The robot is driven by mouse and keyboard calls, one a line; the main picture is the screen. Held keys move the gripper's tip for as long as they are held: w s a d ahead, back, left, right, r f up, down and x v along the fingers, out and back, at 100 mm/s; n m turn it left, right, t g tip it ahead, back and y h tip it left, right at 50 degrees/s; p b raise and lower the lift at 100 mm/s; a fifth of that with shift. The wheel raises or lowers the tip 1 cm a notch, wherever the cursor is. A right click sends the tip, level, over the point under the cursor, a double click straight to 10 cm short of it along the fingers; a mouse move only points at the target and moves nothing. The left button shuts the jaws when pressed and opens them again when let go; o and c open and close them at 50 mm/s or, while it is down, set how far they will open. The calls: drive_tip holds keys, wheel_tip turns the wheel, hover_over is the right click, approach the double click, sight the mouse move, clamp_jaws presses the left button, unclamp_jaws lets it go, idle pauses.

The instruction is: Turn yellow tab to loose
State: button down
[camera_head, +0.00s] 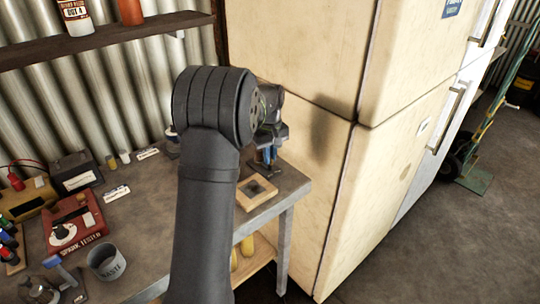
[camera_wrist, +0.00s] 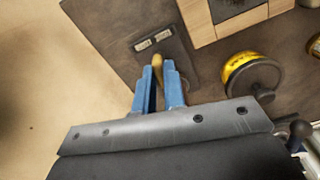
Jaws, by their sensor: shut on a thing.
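The yellow tab (camera_wrist: 158,62) shows in the wrist view, standing out from a dark plate (camera_wrist: 178,62) on the bench. The plate carries two small pale labels (camera_wrist: 156,40) at its far end, too small to read. My gripper (camera_wrist: 159,76) has blue fingers, one on each side of the tab, shut on it. The tab's lower part is hidden between the fingers. In the head view my gripper (camera_head: 267,153) is low over the bench's right end, beside the cream cabinet. My arm hides part of that area, and I cannot make out the tab there.
A wooden block with a dark square (camera_head: 257,192) lies close to my gripper. A yellow-and-black round object (camera_wrist: 243,70) sits right of the fingers. The cream cabinet (camera_head: 310,150) stands close on the right. A red tester (camera_head: 74,222) and grey cup (camera_head: 107,262) occupy the bench's left.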

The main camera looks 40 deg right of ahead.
drive_tip(key=shift+n, duration=1)
drive_tip(key=c, duration=1.5)
unclamp_jaws()
wheel_tip(320, 180, up, 18)
drive_tip(key=shift+f, duration=0.25)
wheel_tip(320, 180, down, 18)
drive_tip(key=shift+r, duration=0.25)
